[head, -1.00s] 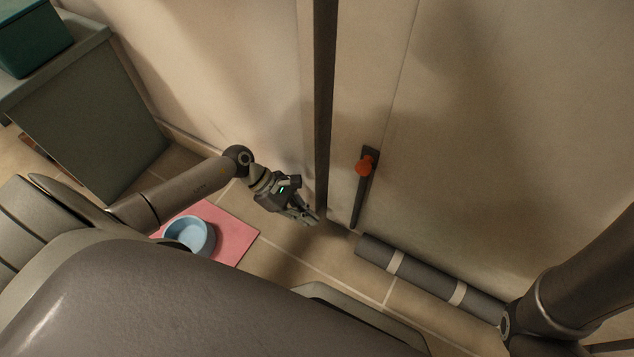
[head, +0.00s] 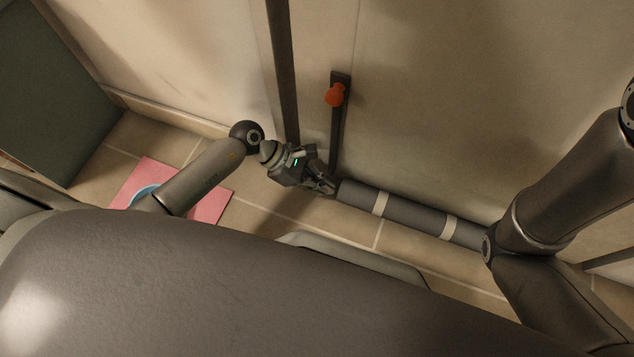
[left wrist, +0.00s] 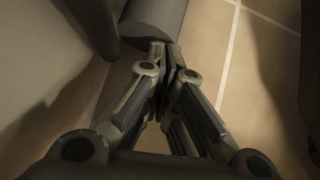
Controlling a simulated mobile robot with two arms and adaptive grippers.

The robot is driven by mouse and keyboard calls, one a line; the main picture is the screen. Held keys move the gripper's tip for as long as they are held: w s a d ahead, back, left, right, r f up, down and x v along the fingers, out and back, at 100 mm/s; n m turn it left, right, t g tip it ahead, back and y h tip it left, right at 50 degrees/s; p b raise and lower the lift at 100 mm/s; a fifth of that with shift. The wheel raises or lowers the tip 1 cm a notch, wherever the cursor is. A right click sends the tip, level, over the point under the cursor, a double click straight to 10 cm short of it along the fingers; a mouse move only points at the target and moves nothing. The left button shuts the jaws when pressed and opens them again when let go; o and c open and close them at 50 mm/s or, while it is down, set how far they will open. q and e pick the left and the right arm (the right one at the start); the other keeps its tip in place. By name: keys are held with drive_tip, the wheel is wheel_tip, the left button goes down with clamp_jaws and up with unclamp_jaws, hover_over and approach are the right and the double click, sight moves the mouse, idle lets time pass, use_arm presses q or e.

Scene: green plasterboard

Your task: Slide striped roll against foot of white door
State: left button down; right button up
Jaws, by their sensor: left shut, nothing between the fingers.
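The striped roll (head: 412,212), dark grey with pale bands, lies on the floor along the foot of the white door (head: 460,100). Its far side looks close to the door; whether it touches all along, I cannot tell. Its right end is hidden behind my right arm. My left gripper (head: 329,187) is shut and empty, low by the roll's left end. In the left wrist view the shut fingertips (left wrist: 166,60) are at the end of the roll (left wrist: 152,20), touching or nearly so. My right gripper is out of view.
An orange knob (head: 335,95) sits on a dark upright plate on the door. A pink mat (head: 210,205) with a blue bowl (head: 143,193), partly behind my left arm, lies at left. A grey-green cabinet (head: 50,90) stands at far left. Tiles before the roll are clear.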

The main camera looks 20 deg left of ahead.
use_arm(q)
drive_tip(key=shift+w+d+r, duration=0.1)
drive_tip(key=shift+d, duration=0.5)
drive_tip(key=shift+d+p, duration=0.35)
drive_tip(key=shift+d, duration=0.1)
